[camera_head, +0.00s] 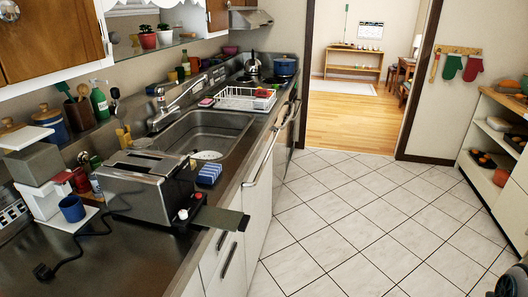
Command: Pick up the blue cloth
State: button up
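A folded blue cloth with pale stripes (209,173) lies on the steel counter, at the front edge of the sink. It is just behind and to the right of the chrome toaster (150,190), with its near side close to the toaster's end. My gripper is not visible in the head view, so its opening and its distance from the cloth cannot be seen. A dark rounded part at the lower right corner may be mine.
A dark flat plate (222,219) juts past the counter edge beside the toaster. A sink (205,132) with a tall faucet (170,105) lies behind the cloth, then a white dish rack (243,98). A blue mug (72,208) stands left. The tiled floor (345,220) is clear.

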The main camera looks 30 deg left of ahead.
aim_at(209, 173)
jog(key=u, duration=0.15)
jog(key=i, duration=1.55)
jog(key=u, duration=1.1)
jog(key=i, duration=0.9)
jog(key=u, duration=1.35)
jog(key=i, duration=0.5)
jog(key=u, duration=0.35)
